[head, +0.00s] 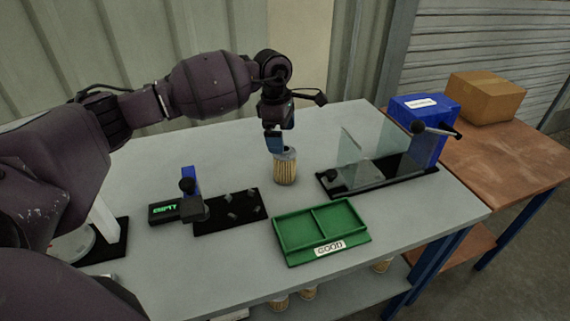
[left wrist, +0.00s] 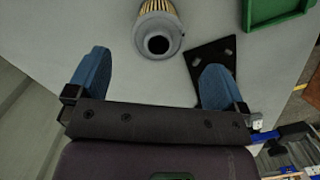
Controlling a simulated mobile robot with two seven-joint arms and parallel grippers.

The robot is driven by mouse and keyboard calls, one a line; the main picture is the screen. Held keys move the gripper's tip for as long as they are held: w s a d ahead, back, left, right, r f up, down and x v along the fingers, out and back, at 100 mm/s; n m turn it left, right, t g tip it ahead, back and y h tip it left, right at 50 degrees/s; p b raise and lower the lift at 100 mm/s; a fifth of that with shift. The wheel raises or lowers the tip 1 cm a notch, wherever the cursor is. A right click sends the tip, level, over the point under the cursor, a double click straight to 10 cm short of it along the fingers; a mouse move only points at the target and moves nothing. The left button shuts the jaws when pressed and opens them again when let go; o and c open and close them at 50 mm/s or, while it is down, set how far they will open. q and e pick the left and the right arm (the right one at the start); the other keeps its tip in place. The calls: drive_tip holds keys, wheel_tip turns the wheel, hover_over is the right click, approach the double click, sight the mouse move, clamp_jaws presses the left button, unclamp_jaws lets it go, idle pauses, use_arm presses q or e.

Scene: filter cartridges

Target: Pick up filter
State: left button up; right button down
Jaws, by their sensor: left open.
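The filter (head: 285,170) is a pleated tan cylinder with a grey top, standing upright on the grey table in the head view. In the left wrist view the filter (left wrist: 158,28) shows its grey end ring and dark centre hole, beyond and between the two blue fingers. My left gripper (head: 274,143) is just above and behind the filter in the head view. In the left wrist view my left gripper (left wrist: 153,80) is open, with nothing between its fingers. My right gripper is not in view.
A green two-part tray (head: 347,250) labelled GOOD lies in front of the filter. A black stand with a clear panel (head: 365,160) and a blue box (head: 437,125) are to the right. A black fixture plate (head: 255,214) and an EMPTY display (head: 164,211) are to the left.

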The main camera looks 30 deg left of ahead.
sight(286, 155)
use_arm(q)
drive_tip(key=shift+w+d+f, duration=0.1)
drive_tip(key=shift+d+f, duration=0.1)
drive_tip(key=shift+f, duration=1.25)
drive_tip(key=f, duration=0.4)
drive_tip(key=shift+w+d+f, duration=0.1)
drive_tip(key=shift+w+d, duration=0.05)
drive_tip(key=shift+d, duration=0.1)
drive_tip(key=shift+c, duration=0.2)
